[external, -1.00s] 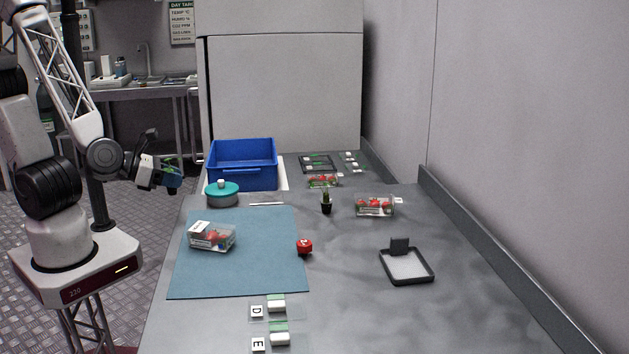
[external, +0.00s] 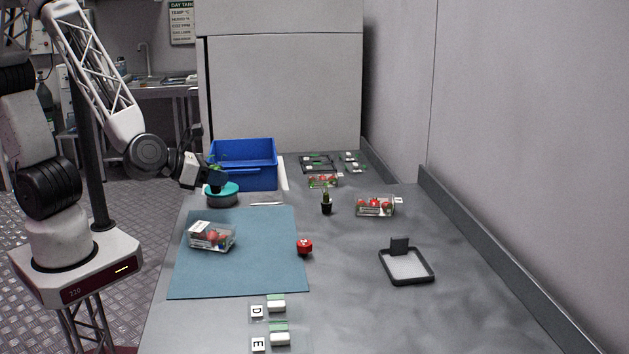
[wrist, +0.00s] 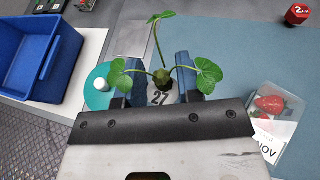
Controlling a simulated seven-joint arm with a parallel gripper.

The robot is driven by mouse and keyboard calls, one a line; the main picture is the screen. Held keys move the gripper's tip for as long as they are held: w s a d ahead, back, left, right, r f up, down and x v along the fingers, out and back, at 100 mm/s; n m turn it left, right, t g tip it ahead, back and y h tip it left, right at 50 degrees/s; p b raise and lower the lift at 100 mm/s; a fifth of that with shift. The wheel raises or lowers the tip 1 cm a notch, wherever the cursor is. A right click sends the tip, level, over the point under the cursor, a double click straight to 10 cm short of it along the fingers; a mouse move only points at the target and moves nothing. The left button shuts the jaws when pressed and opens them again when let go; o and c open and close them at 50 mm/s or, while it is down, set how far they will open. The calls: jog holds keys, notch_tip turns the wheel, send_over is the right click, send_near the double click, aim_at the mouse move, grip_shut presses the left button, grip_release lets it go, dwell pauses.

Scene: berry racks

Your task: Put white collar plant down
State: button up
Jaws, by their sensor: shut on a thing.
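My gripper (external: 216,180) is over the back left of the bench, close to the teal-lidded round pot (external: 221,194) and the front of the blue bin. In the wrist view its two fingers (wrist: 162,80) are shut on the plant, which has a white collar (wrist: 161,97) marked 27. The plant (wrist: 158,40) has a dark crown and several stalks with green toothed leaves. In the external view only a little green shows by the gripper; the collar is hidden there.
The blue bin (external: 243,176) stands behind the gripper.

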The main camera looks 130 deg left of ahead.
jog(key=shift+n+g+y, duration=0.3)
jog(key=shift+n+g, duration=0.4)
jog(key=shift+g, duration=0.1)
jog(key=w+a, duration=0.3)
jog(key=w, duration=0.4)
jog(key=w+a+f, duration=0.1)
jog(key=w+a, duration=0.3)
jog(key=w, duration=0.4)
jog(key=w+a+f, duration=0.1)
jog(key=w+a, duration=0.3)
jog(key=w, duration=0.4)
jog(key=shift+w, duration=0.25)
jog(key=w+a, duration=0.2)
jog(key=w, duration=0.2)
jog(key=w+a+f, duration=0.1)
jog(key=w+a, duration=0.1)
jog(key=w, duration=0.3)
jog(key=w+a, duration=0.3)
jog(key=w, duration=0.2)
jog(key=shift+w+f, duration=0.2)
jog(key=shift+f, duration=0.1)
jog(key=shift+f, duration=1.75)
jog(key=shift+f, duration=0.15)
